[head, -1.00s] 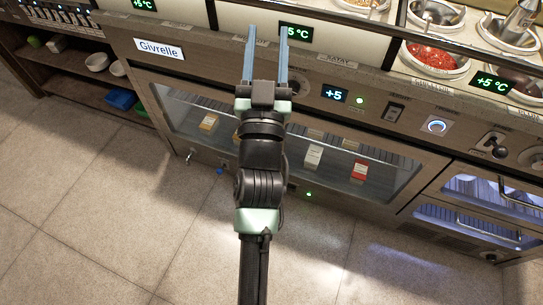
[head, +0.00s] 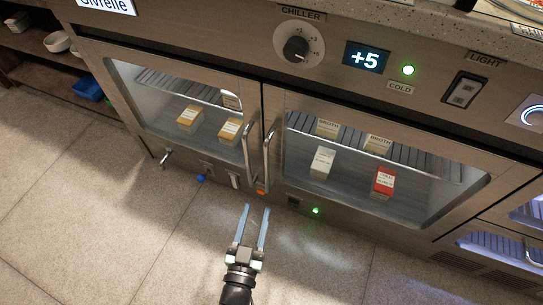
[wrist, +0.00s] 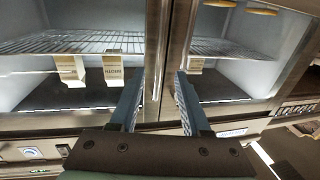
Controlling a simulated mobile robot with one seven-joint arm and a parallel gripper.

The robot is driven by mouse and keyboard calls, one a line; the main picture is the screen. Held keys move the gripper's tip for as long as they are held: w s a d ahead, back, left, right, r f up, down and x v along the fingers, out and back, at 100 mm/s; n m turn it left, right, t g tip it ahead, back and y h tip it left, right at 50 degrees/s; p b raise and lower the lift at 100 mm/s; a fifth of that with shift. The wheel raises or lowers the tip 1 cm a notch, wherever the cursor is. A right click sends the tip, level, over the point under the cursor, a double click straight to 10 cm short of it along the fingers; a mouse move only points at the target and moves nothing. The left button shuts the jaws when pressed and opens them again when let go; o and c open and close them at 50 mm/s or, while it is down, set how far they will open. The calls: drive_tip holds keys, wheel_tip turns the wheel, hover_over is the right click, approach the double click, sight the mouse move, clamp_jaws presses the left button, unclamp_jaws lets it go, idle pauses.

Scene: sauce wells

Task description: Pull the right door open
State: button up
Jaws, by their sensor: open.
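The right door (head: 285,190) is a glass door in a steel frame on the chiller, and it looks shut. Its upright bar handle (head: 267,160) is at its left edge, beside the left door's similar handle (head: 246,145). My gripper (head: 257,208) is open and empty, its two blue fingers pointing up toward the handles from just below them in the head view. The wrist view is upside down. There my gripper (wrist: 157,75) spreads in front of the seam between the doors. No contact with either handle is visible.
Behind the right door are cartons, including a red one (head: 384,182) and a white one (head: 322,162). The left door (head: 95,60) covers yellow cartons. A control panel with a chiller knob (head: 296,49) is above. Open floor (head: 120,220) lies in front.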

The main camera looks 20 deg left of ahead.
sight(266, 174)
drive_tip(key=w+b, duration=0.2)
drive_tip(key=w, duration=0.1)
drive_tip(key=w+a+b, duration=0.1)
drive_tip(key=w, duration=0.3)
drive_tip(key=w+a+b, duration=0.1)
drive_tip(key=w+b, duration=0.1)
drive_tip(key=w, duration=0.2)
drive_tip(key=shift+w+f+b, duration=0.2)
drive_tip(key=shift+w+b, duration=0.05)
drive_tip(key=shift+b, duration=0.1)
drive_tip(key=shift+w+r, duration=0.15)
drive_tip(key=shift+w, duration=0.55)
clamp_jaws()
